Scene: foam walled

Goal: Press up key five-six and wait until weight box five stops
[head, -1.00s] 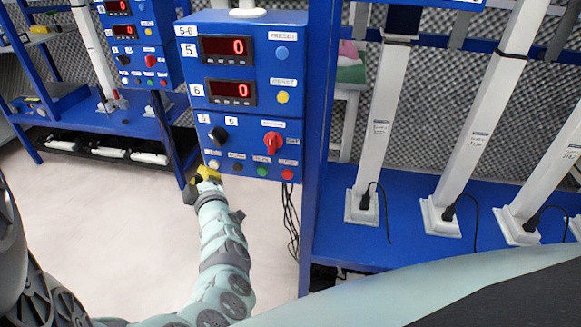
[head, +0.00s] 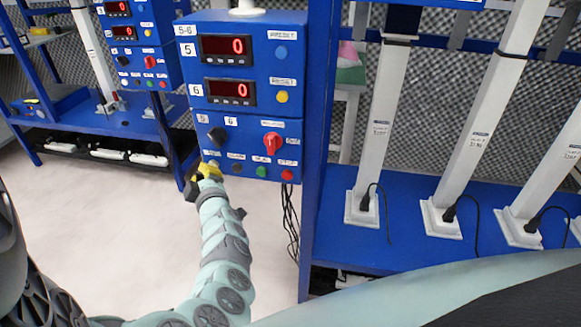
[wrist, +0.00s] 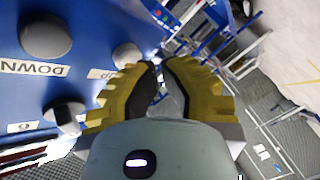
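The blue control box (head: 245,100) marked 5-6 hangs on the rack in the head view. Its displays for 5 (head: 225,48) and 6 (head: 228,91) both read 0. My gripper (head: 208,166) is at the box's lower left corner, over the up key's place. In the wrist view, the pale up key (wrist: 127,55) sits beside the yellow fingers of my gripper (wrist: 161,63), next to the grey down key (wrist: 47,38). The fingertips are close together with nothing held. I cannot tell whether they touch the key. Weight box five cannot be made out.
A black selector knob (head: 218,134), a red switch (head: 272,143), a green button (head: 262,171) and a red button (head: 287,174) are on the same box. A blue rack post (head: 318,150) stands to the right. The floor (head: 110,220) at left is clear.

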